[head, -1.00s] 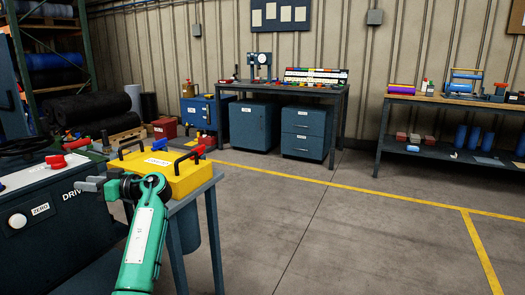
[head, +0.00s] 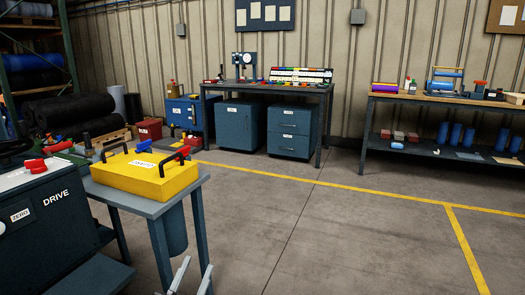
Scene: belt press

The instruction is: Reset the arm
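My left gripper (head: 191,277) shows only as two pale grey fingertips at the bottom edge, spread apart with nothing between them. The rest of that arm is below the picture. The fingertips are in front of and below the small grey table (head: 186,191). A yellow case (head: 146,178) with black handles and a red lever at its right end lies on that table, apart from the gripper. My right gripper is not in view.
A dark machine marked DRIVE (head: 70,215) stands at the left, close to the table. A workbench (head: 327,90) and a second bench (head: 425,98) stand along the back wall. The concrete floor (head: 340,235) at the right is clear.

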